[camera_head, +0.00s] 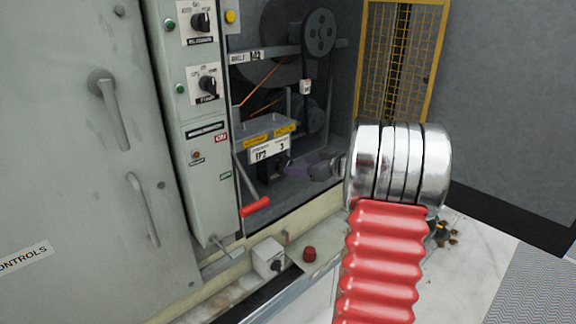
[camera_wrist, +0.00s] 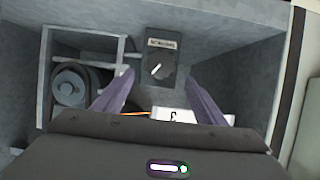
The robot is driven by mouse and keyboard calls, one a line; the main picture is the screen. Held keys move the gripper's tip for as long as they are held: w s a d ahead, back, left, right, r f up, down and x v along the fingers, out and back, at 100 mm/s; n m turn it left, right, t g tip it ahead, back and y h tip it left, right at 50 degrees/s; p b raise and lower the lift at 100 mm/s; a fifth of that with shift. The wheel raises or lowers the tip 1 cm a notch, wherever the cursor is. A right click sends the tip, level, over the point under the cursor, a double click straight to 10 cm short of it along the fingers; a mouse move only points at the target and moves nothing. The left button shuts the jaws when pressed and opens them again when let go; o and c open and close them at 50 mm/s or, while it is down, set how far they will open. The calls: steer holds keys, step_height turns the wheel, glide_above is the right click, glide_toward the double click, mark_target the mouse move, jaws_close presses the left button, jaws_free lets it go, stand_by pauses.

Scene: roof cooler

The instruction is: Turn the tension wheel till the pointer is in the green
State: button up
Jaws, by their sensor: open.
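My gripper (camera_head: 287,168) is inside the open cooler bay in the head view, its purple fingers pointing left, close to the front of a grey box with yellow labels (camera_head: 268,134). In the wrist view my gripper (camera_wrist: 160,79) has its two purple fingers apart with nothing between them. Beyond the fingertips is a dark box with a round knob (camera_wrist: 161,70) bearing a white pointer mark; its label is too small to read. I cannot tell whether this knob is the tension wheel. No green zone with a pointer is clear in either view.
A large pulley (camera_head: 319,33) and an orange belt (camera_head: 263,82) sit deeper in the bay. A red-handled lever (camera_head: 256,207) sticks out below the box. Grey control panel (camera_head: 196,115) with switches borders the bay at left. A red button (camera_head: 309,254) stands on the ledge.

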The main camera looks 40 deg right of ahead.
mark_target(287, 164)
steer(key=x, duration=0.7)
steer(key=shift+w+f, duration=0.2)
steer(key=shift+w, duration=0.05)
steer(key=shift+c, duration=0.2)
steer(key=c, duration=0.9)
steer(key=shift+d, duration=0.2)
steer(key=shift+c, duration=0.3)
steer(key=shift+a, duration=0.1)
